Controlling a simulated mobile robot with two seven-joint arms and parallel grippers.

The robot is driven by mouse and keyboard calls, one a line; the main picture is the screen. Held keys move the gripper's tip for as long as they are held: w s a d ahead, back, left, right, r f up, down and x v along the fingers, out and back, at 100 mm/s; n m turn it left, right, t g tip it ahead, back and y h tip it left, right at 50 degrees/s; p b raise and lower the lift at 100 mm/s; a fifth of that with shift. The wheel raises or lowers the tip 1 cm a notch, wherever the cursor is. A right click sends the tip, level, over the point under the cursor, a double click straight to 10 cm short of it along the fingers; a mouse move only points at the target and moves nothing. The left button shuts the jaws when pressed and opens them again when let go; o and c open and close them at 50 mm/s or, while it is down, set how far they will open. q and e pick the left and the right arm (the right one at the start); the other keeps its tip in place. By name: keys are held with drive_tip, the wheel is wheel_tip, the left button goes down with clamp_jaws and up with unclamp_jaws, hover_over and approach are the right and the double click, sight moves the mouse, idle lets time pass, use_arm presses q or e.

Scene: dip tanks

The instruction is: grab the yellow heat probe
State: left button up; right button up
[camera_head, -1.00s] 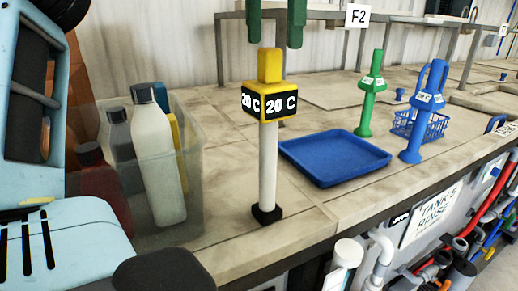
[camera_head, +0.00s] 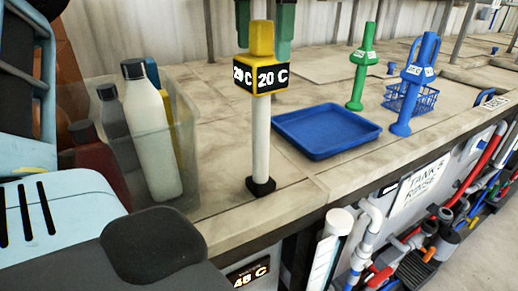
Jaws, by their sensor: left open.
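The yellow heat probe (camera_head: 262,77) stands upright on the bench, with a yellow knob on top, a black "20 C" display, a white stem and a black foot. My left gripper (camera_head: 264,50) reaches down from the top edge with its green fingers apart. In the picture one finger lies on each side of the yellow knob. The fingers hold nothing, and I cannot tell exactly how they line up in depth. My right gripper is not in view.
A clear bin (camera_head: 190,135) with bottles stands left of the probe. A blue tray (camera_head: 325,131) lies to its right. Beyond are a green probe (camera_head: 360,70), a blue probe (camera_head: 413,85) and a blue basket (camera_head: 425,103). Pipes run below the bench edge.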

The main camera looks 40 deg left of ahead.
use_arm(q)
drive_tip(key=shift+s+a+f, duration=0.1)
drive_tip(key=shift+a+f, duration=0.05)
drive_tip(key=shift+f, duration=1.15)
drive_tip(key=shift+c, duration=0.2)
drive_tip(key=c, duration=1.7)
drive_tip(key=shift+r, duration=0.15)
